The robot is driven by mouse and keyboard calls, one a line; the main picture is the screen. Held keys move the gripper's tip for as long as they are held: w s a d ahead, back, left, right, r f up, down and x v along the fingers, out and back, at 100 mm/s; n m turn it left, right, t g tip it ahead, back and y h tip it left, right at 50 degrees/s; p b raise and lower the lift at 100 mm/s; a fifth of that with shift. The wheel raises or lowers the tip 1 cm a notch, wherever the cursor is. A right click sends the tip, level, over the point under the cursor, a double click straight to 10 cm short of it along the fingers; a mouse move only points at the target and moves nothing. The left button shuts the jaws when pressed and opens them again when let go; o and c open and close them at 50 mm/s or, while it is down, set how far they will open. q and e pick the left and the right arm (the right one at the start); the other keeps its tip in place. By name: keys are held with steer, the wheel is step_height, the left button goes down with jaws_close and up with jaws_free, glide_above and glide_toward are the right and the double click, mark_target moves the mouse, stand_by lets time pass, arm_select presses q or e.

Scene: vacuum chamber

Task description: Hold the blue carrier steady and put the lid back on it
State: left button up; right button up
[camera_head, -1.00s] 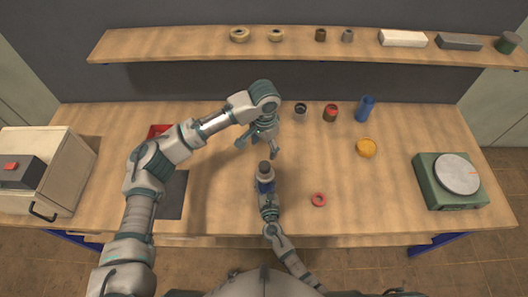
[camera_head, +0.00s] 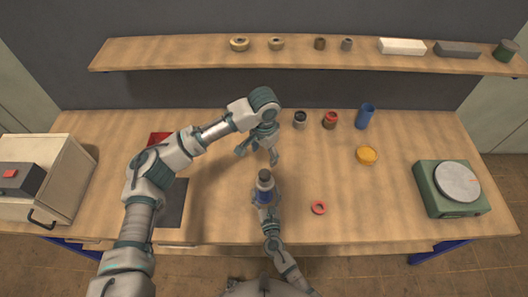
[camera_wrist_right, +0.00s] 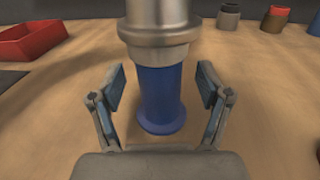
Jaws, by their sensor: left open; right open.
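The blue carrier (camera_head: 263,197) stands upright at the middle front of the bench. It has a grey collar and a dark top in the head view. In the right wrist view, the blue carrier (camera_wrist_right: 162,95) carries a grey metal collar (camera_wrist_right: 158,35), and its top is cut off by the frame. My right gripper (camera_wrist_right: 160,90) is open, one finger on each side of the carrier, with gaps visible on both sides. My left gripper (camera_head: 257,157) is open and empty, just behind and above the carrier. I cannot tell which piece is the lid.
A red ring (camera_head: 319,207) and an orange round piece (camera_head: 367,155) lie to the right. A blue cup (camera_head: 366,116) and two small jars (camera_head: 330,120) stand at the back. A red tray (camera_head: 160,139) is partly hidden by my left arm. A green scale (camera_head: 449,190) stands far right.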

steer(key=s, duration=0.3)
steer(key=s+d, duration=0.1)
steer(key=s, duration=0.5)
steer(key=shift+s+d, duration=0.25)
steer(key=shift+s, duration=0.1)
